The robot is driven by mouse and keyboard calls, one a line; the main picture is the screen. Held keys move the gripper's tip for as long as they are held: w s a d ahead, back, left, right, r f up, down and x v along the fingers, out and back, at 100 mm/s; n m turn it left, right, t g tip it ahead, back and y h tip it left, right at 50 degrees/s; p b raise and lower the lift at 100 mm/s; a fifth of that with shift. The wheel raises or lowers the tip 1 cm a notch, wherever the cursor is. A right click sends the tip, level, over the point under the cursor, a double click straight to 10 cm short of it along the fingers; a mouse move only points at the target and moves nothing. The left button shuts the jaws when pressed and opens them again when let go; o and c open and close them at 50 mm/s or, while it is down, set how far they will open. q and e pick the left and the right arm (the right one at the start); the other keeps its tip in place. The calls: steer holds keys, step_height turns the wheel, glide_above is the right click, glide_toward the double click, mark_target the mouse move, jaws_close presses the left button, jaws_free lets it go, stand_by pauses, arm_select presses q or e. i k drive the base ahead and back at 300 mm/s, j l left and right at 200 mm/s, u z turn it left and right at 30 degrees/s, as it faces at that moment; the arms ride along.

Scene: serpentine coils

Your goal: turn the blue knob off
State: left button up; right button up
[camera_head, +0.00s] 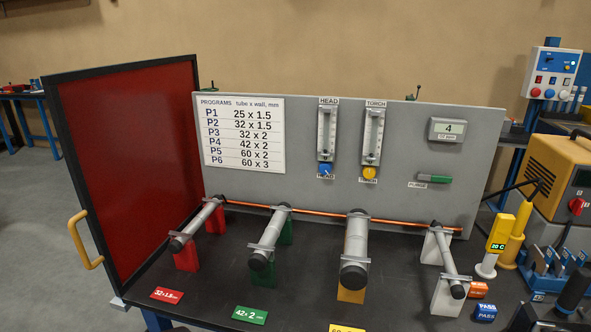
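The blue knob (325,169) sits at the foot of the left flowmeter (327,134), between two small labels, the upper one reading HEAD. The knob is small, and its turn position is hard to read. The flowmeter is fixed to an upright grey panel (430,205) behind the dark bench. A yellow knob (369,173) sits under the right flowmeter (373,136), labelled TORCH. Neither of my grippers shows in the head view, and nothing touches the blue knob.
Several tubes on coloured stands, including a thick one (355,240), cross the dark bench (205,290) before the panel. A red screen (130,160) stands left. A green-handled PURGE valve (434,179), yellow tools (515,235) and an orange machine (558,170) are right.

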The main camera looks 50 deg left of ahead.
mark_target(325, 168)
steer(key=u, duration=1.55)
steer(key=i+l+u, duration=0.2)
steer(key=i+l, duration=0.3)
